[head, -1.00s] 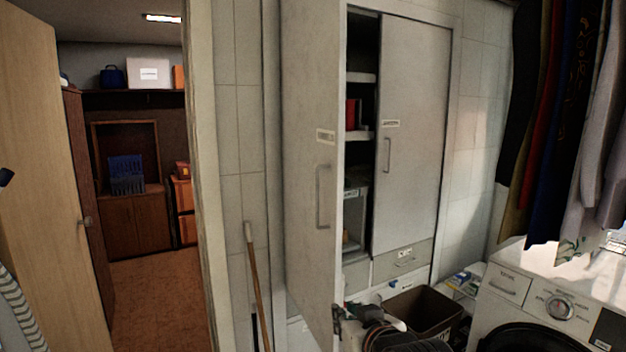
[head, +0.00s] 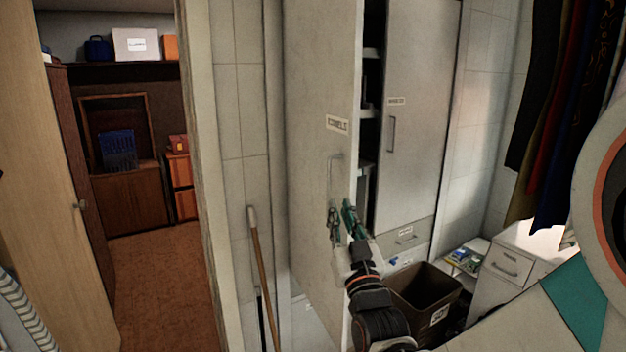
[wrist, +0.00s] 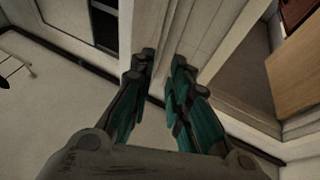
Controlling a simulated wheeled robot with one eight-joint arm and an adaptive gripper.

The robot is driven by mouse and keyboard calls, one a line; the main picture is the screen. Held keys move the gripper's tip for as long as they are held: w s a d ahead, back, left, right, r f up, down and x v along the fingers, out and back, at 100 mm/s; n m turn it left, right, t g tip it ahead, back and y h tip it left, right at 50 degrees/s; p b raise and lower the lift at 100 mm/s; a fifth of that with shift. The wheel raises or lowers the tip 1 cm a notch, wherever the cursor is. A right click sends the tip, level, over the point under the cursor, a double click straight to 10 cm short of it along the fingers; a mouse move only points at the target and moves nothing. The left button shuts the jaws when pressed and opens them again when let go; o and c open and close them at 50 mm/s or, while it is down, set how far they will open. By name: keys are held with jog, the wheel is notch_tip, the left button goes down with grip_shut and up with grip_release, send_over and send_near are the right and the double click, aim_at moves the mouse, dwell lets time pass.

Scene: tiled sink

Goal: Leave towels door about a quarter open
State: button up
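The towels door (head: 315,70) is the left cabinet door, pale grey with a "TOWELS" label and a bar handle (head: 335,178). It stands swung well out from the cabinet, its free edge towards the right in the head view. My gripper (head: 341,222) is at that edge, below the label and near the handle's lower end. One finger shows on the outer face side and the teal finger on the inner side. In the wrist view, the fingertips (wrist: 163,62) are apart with a pale strip between them, apparently the door edge. I cannot tell whether they press on it.
The right cabinet door (head: 425,100) is closed, with a dark shelf gap beside it. A brown bin (head: 425,290) stands below, right of my arm. A broom (head: 262,270) leans left of the towels door. Dark clothes (head: 550,120) hang at right. A doorway opens at left.

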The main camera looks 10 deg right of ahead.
aim_at(329, 182)
jog(key=x, duration=1.1)
jog(key=shift+w, duration=0.2)
grip_shut()
